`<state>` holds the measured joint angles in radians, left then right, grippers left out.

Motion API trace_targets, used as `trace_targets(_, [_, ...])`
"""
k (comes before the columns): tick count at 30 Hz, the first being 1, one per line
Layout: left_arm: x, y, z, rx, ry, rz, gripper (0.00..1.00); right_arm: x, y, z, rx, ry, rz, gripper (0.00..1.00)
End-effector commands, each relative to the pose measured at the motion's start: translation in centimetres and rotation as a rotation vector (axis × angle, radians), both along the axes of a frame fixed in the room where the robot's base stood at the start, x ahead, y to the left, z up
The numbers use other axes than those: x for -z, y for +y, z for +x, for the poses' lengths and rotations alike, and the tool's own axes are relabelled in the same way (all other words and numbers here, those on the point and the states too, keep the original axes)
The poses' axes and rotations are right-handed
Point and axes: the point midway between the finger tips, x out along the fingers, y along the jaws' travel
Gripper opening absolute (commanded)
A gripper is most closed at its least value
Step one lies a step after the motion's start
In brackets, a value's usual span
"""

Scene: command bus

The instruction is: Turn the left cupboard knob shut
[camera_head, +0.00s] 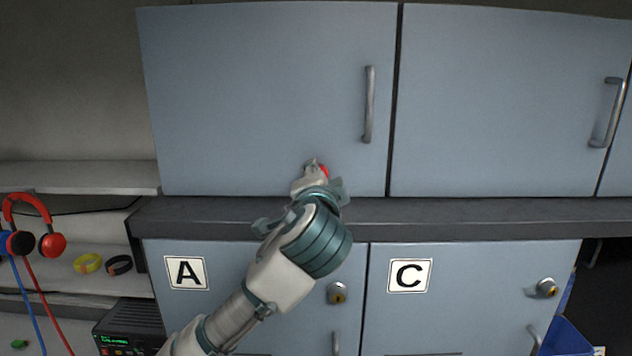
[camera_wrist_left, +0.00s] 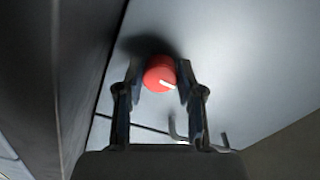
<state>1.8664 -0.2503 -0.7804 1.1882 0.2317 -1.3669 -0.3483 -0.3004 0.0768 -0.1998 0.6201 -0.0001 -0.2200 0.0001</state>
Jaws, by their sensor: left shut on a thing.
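The red knob (camera_wrist_left: 159,75) with a white pointer mark sits on the left upper cupboard door (camera_head: 265,90). In the head view only a small red part of the knob (camera_head: 324,171) shows beside my gripper. My left gripper (camera_head: 314,168) is at the lower part of this door. In the left wrist view the two fingers of my left gripper (camera_wrist_left: 160,82) stand on either side of the knob and are shut on it. The white mark points to the lower right in that view. My right gripper is not in view.
A dark ledge (camera_head: 450,219) runs below the upper doors. Lower doors bear labels A (camera_head: 186,272) and C (camera_head: 410,275). A metal handle (camera_head: 369,105) stands right of my gripper. Red headphones (camera_head: 50,243) hang at the left.

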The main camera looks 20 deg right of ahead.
Motion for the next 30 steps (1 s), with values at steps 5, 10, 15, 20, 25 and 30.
trace_targets(5, [0.43,-0.19,0.09,0.001,0.02,-0.037,0.02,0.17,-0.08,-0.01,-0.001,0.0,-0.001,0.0])
trace_targets(10, [0.38,-0.14,0.1,0.001,0.023,-0.05,0.02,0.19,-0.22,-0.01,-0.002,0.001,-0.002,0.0])
trace_targets(15, [0.34,-0.12,0.11,0.0,0.023,-0.051,0.02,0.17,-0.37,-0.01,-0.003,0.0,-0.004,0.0])
trace_targets(20, [0.31,-0.08,0.12,-0.001,0.022,-0.051,0.02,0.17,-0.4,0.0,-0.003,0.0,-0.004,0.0])
trace_targets(25, [0.2,-0.05,0.1,-0.001,0.02,-0.051,0.62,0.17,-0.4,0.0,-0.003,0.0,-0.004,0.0])
trace_targets(30, [0.01,-0.01,-0.1,0.0,0.016,-0.052,0.62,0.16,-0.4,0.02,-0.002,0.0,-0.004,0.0])
